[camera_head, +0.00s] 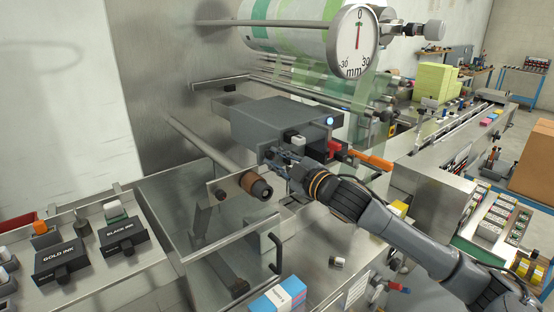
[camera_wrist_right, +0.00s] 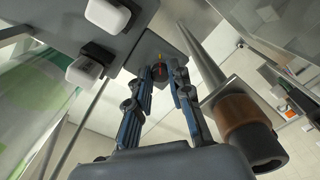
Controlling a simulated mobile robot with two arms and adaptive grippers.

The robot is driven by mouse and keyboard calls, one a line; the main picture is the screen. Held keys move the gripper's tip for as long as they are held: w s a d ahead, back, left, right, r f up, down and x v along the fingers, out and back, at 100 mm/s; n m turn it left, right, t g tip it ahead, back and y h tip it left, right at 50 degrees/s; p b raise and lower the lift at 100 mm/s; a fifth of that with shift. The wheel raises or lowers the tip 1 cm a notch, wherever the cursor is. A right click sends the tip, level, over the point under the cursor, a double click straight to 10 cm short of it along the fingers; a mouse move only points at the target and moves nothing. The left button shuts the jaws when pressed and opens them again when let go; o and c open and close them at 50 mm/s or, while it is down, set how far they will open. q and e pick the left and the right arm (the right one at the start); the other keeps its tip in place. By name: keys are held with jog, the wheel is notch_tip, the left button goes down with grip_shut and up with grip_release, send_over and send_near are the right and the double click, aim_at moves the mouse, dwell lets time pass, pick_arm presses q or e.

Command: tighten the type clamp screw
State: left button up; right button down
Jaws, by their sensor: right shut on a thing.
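My right gripper (camera_head: 284,165) is at the front lower side of the dark grey printer box (camera_head: 270,120). In the right wrist view its two blue-and-black fingers (camera_wrist_right: 161,75) close around a small dark screw knob (camera_wrist_right: 160,72) with a red and yellow mark on the face behind it. I take this knob for the type clamp screw. In the head view the gripper hides the knob. My left gripper is not in view.
A roller with a brown collar (camera_head: 257,186) lies just left of the gripper and shows close beside the fingers in the wrist view (camera_wrist_right: 240,122). An orange handle (camera_head: 371,160) sticks out at right. Ink boxes (camera_head: 62,258) stand at lower left.

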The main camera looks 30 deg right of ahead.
jog(key=c, duration=1.2)
grip_release()
jog(key=shift+s+d+f, duration=0.1)
jog(key=shift+s+f, duration=0.05)
jog(key=shift+s, duration=0.45)
jog(key=s, duration=1)
jog(key=shift+s+d, duration=0.35)
jog(key=shift+d, duration=0.1)
